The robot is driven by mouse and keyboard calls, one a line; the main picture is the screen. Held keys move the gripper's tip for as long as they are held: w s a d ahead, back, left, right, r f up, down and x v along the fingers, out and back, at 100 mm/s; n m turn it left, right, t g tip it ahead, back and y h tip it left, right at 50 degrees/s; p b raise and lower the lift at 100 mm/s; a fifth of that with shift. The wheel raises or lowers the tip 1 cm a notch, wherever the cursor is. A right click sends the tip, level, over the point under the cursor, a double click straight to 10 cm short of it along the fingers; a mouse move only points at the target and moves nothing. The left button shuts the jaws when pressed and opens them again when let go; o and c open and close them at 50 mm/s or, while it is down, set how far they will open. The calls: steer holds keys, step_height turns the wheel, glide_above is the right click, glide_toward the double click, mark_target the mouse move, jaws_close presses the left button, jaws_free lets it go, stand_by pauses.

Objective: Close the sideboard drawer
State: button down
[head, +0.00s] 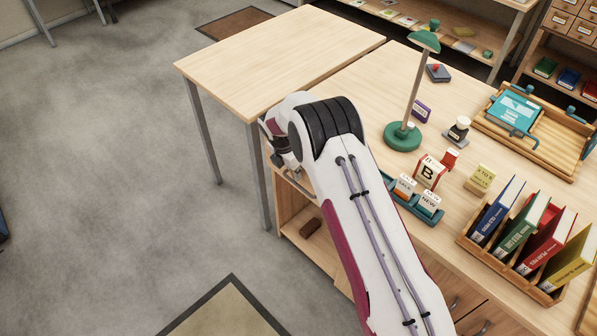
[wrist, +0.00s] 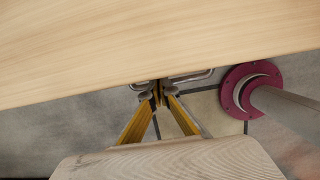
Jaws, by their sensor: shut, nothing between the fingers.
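The sideboard (head: 300,215) is pale wood, with its front facing left and down in the head view. A bent metal handle (head: 298,185) shows just below my wrist there; the drawer front behind it is mostly hidden by my arm. In the wrist view a metal handle (wrist: 192,77) sticks out from under the wooden edge, right beside my fingertips; I cannot tell whether they touch. My gripper (wrist: 160,95) is shut and empty, its yellow fingers meeting at the tips. In the head view it is mostly hidden behind my wrist. How far the drawer stands out cannot be told.
The top holds a green lamp (head: 403,135), a teal card holder (head: 428,214), a book rack (head: 515,262) and a wooden tray (head: 560,150). A bare table (head: 280,55) adjoins at the back. A brown object (head: 311,228) lies on the open shelf. The floor at left is clear.

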steer(key=shift+s+a, duration=0.95)
steer(key=shift+a, duration=0.05)
steer(key=v, duration=0.9)
steer(key=shift+r, duration=0.4)
steer(key=shift+s, duration=0.1)
